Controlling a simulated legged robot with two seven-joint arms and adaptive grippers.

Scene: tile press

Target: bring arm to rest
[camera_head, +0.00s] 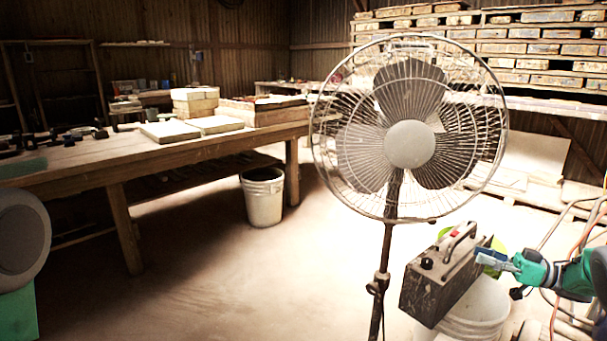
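My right arm comes in from the right edge, green and dark. My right gripper (497,260) is at its end, beside a dark metal box (440,279) with a red-marked handle on top. The gripper's blue-grey finger part points left toward the box; I cannot tell whether it touches it or whether the fingers are apart. A grey and green rounded part of mine shows at the lower left, but the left gripper is not in view.
A pedestal fan (409,145) stands in front, left of the box. A white bucket (475,308) is under the box. A wooden workbench (90,172) is at left, with another bucket (263,197) by it. The floor (230,275) between is clear.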

